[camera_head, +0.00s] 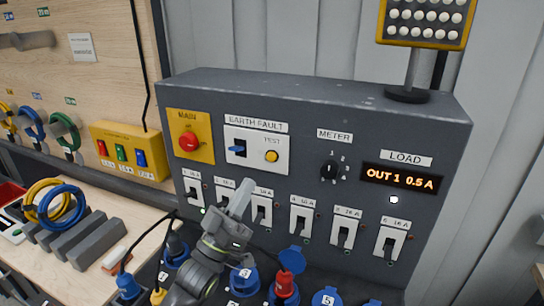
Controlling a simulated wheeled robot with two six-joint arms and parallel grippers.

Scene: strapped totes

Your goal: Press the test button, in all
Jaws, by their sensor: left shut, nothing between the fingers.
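The yellow test button (271,156) sits on a white earth-fault plate (256,144), under the word TEST, on a dark grey panel (300,108). A blue lever (237,149) is to its left on the same plate. My left gripper (242,192) is shut and empty. It points up in front of the breaker row, below and left of the button and apart from it in the picture. It partly covers the second breaker. My right gripper is not in view.
A red main button (188,141) is on a yellow plate. A meter knob (330,171) and a load display (401,178) reading "OUT 1 0.5 A" are at right. Breakers (301,219) run below, with blue sockets and a red plug (285,286) under them. Coiled cables (62,205) lie left.

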